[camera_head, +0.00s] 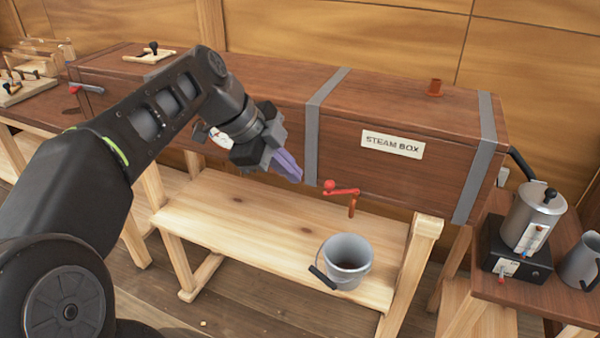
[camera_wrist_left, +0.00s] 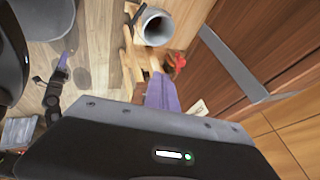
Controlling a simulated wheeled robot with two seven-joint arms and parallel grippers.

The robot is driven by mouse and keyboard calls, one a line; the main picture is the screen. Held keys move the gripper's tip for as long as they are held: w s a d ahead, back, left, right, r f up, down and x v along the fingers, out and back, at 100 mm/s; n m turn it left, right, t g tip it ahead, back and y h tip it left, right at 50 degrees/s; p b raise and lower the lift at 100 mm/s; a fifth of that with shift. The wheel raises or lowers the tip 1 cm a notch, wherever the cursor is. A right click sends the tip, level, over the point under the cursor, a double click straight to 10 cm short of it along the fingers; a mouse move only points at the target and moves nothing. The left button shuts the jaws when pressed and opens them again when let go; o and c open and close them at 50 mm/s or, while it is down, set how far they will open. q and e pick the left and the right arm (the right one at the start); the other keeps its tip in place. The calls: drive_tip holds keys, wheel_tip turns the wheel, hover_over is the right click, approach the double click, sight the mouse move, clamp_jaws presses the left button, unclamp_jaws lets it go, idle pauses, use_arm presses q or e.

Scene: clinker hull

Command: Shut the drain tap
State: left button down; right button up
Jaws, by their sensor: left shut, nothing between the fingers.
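The drain tap has a red lever (camera_head: 345,191) with a round red knob at its left end, below the front of the steam box (camera_head: 250,115). The lever lies roughly level, pointing left, above a copper spout (camera_head: 352,208) that points down. My left gripper (camera_head: 293,174) is shut and empty, a little left of and above the knob, apart from it. In the left wrist view the red tap (camera_wrist_left: 178,62) shows just beyond the purple fingertips (camera_wrist_left: 162,92). My right gripper (camera_wrist_left: 62,62) shows small at the left there; its jaws are unclear.
A grey bucket (camera_head: 348,262) stands on the wooden bench (camera_head: 250,230) below the spout. A metal kettle (camera_head: 530,215) on a black burner stands on a side table at right. The bench left of the bucket is clear.

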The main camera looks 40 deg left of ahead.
use_arm(q)
approach(327, 191)
drive_tip(key=s+d+f, duration=0.2)
drive_tip(key=d+f, duration=0.2)
drive_tip(key=w, duration=0.2)
drive_tip(key=w+a+p, duration=0.1)
drive_tip(key=w, duration=0.1)
drive_tip(key=shift+a+p, duration=0.2)
drive_tip(key=shift+p, duration=0.1)
drive_tip(key=shift+w+a+f, duration=0.1)
drive_tip(key=shift+f, duration=0.05)
drive_tip(key=b, duration=0.1)
drive_tip(key=w+a+m+b, duration=0.1)
drive_tip(key=shift+a+f+h+b, duration=0.1)
drive_tip(key=shift+a+h+b, duration=0.2)
drive_tip(key=shift+b, duration=0.05)
drive_tip(key=shift+w+a+b, duration=1)
drive_tip(key=shift+w+a, duration=0.15)
